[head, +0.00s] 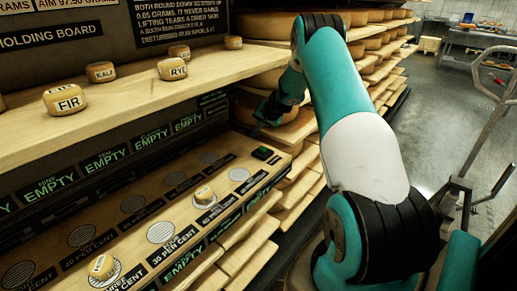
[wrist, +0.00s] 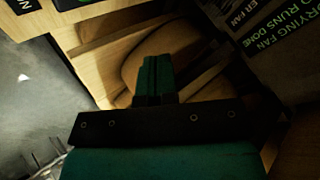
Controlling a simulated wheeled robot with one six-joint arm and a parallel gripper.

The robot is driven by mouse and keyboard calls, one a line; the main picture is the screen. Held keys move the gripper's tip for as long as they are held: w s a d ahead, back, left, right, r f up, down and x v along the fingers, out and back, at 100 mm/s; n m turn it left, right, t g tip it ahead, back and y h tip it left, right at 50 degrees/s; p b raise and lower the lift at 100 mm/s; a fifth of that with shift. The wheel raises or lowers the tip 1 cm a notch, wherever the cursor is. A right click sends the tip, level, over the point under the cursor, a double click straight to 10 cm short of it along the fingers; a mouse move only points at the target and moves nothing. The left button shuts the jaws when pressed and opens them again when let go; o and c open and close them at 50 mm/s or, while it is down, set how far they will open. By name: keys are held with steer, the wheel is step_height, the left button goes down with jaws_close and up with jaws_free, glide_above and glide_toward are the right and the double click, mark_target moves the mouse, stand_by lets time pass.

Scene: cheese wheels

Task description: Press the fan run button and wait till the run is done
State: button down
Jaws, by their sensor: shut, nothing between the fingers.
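A small black box with a green top (head: 263,152), which looks like the fan run button, sits at the far right end of the wooden board (head: 222,222) in the head view. My gripper (head: 259,124) is behind and above it, apart from it, near the shelf edge; it is small and dark there. In the wrist view my green fingers (wrist: 156,78) are together, with nothing between them. A sign reading "drying fan" and "0 runs done" (wrist: 280,38) shows at the upper right of the wrist view.
Small labelled cheeses, such as FIR (head: 65,99) and RYE (head: 172,69), stand on the upper shelf (head: 130,96). Two more (head: 204,195) (head: 102,267) sit on the board's round vents. Racks of big cheese wheels (head: 372,42) stand behind my arm. Open floor lies right.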

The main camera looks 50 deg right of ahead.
mark_target(264, 148)
steer(key=shift+s+d+f+b, duration=0.15)
steer(key=shift+f+b, duration=0.75)
steer(key=shift+f, duration=0.55)
steer(key=shift+d+f+b, duration=0.15)
steer(key=shift+f+b, duration=0.7)
steer(key=shift+f, duration=0.65)
steer(key=shift+s+d+f+b, duration=0.15)
steer(key=shift+f+b, duration=0.75)
steer(key=shift+f, duration=0.55)
steer(key=shift+f, duration=0.1)
steer(key=shift+f+b, duration=0.3)
steer(key=shift+b, duration=0.05)
steer(key=shift+f+b, duration=0.4)
steer(key=shift+f, duration=0.1)
steer(key=shift+r, duration=0.15)
steer(key=shift+r+p, duration=0.5)
steer(key=shift+r, duration=0.25)
